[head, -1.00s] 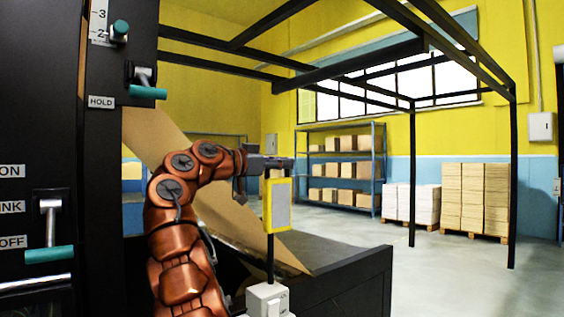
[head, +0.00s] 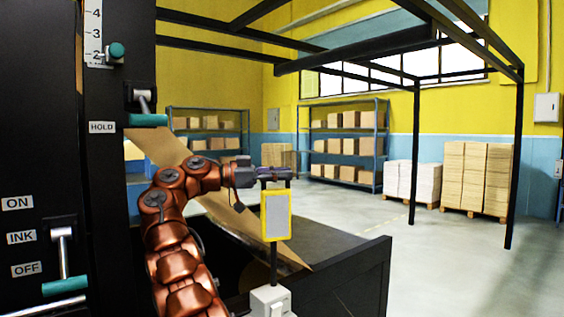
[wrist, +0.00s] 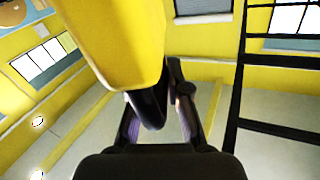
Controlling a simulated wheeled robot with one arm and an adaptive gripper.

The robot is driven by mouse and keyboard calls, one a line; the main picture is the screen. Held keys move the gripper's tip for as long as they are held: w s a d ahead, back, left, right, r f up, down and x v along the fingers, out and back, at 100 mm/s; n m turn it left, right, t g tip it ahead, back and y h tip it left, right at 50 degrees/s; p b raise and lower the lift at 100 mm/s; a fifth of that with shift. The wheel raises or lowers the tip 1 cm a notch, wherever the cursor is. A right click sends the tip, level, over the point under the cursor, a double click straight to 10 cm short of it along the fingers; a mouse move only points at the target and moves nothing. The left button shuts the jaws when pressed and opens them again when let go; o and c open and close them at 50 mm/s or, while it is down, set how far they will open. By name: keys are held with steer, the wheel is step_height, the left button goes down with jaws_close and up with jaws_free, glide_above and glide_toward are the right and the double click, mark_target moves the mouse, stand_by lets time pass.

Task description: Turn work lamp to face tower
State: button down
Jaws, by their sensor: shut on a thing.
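The work lamp (head: 276,215) has a yellow frame around a flat grey panel, on a thin black post above a white-grey base (head: 271,301). Its grey panel faces my head camera. My gripper (head: 273,173) is at the lamp's top edge, shut on the lamp. In the wrist view the lamp's yellow housing (wrist: 120,45) fills the upper middle, and my gripper's fingers (wrist: 162,112) flank a dark part under it. The exact contact is partly hidden. A tall black machine panel (head: 115,200), possibly the tower, stands at the left with levers and labels.
A sloping brown kraft sheet (head: 160,148) runs down behind my arm to a dark bed with a black side wall (head: 345,290). A black overhead frame (head: 415,160) stands at the right. Shelves of boxes (head: 345,145) and pallet stacks (head: 475,178) are farther back, beyond open floor.

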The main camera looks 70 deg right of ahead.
steer(key=shift+w+a+r+m+g+y+p, duration=0.1)
steer(key=shift+m+g+y+p, duration=0.35)
steer(key=shift+p, duration=0.75)
steer(key=shift+w+a+r+m+g+y+p, duration=0.15)
steer(key=shift+m+y+p, duration=0.3)
steer(key=shift+y+p, duration=0.55)
steer(key=shift+d+f+p, duration=0.1)
steer(key=shift+f+p, duration=0.05)
steer(key=shift+p, duration=0.55)
steer(key=shift+f, duration=0.1)
steer(key=c, duration=1.5)
jaws_free()
steer(key=shift+d, duration=0.1)
steer(key=o, duration=0.3)
steer(key=shift+f, duration=0.1)
